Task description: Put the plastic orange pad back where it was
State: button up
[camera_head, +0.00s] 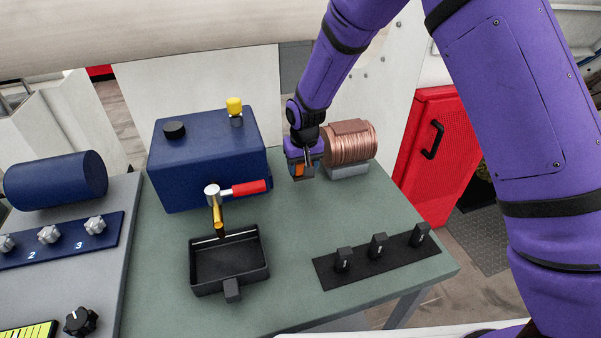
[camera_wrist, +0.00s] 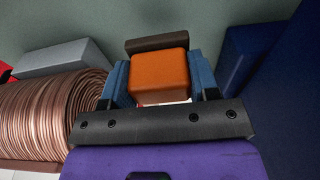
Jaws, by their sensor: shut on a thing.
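The orange pad (camera_wrist: 158,78) is a small, rounded block. In the wrist view it sits between the blue fingers of my gripper (camera_wrist: 160,82), which is shut on it. A dark brown piece (camera_wrist: 155,42) shows just beyond the pad; I cannot tell whether it is part of it. In the head view my gripper (camera_head: 304,165) points down between the blue box and the copper spool, and only a bit of the orange pad (camera_head: 298,170) shows. Whether the pad touches the green table (camera_head: 300,230) is hard to tell.
The copper spool (camera_head: 350,145) on its grey base (camera_head: 348,171) stands close right of my gripper. The blue box (camera_head: 205,165) stands close left. A red-handled tap (camera_head: 245,188), a black tray (camera_head: 230,270) and a black switch strip (camera_head: 375,262) are nearer. The table's middle is clear.

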aim_at(300, 173)
jog(key=shift+w+a, duration=0.25)
jog(key=shift+w, duration=0.15)
jog(key=shift+w+f, duration=0.1)
jog(key=shift+f, duration=1.7)
jog(key=shift+f, duration=0.15)
jog(key=o, duration=1)
jog(key=shift+c, duration=0.2)
jog(key=r, duration=0.4)
jog(key=s+r, duration=0.1)
jog(key=r, duration=0.7)
jog(key=shift+s+d+r, duration=0.15)
jog(key=shift+s+d, duration=0.05)
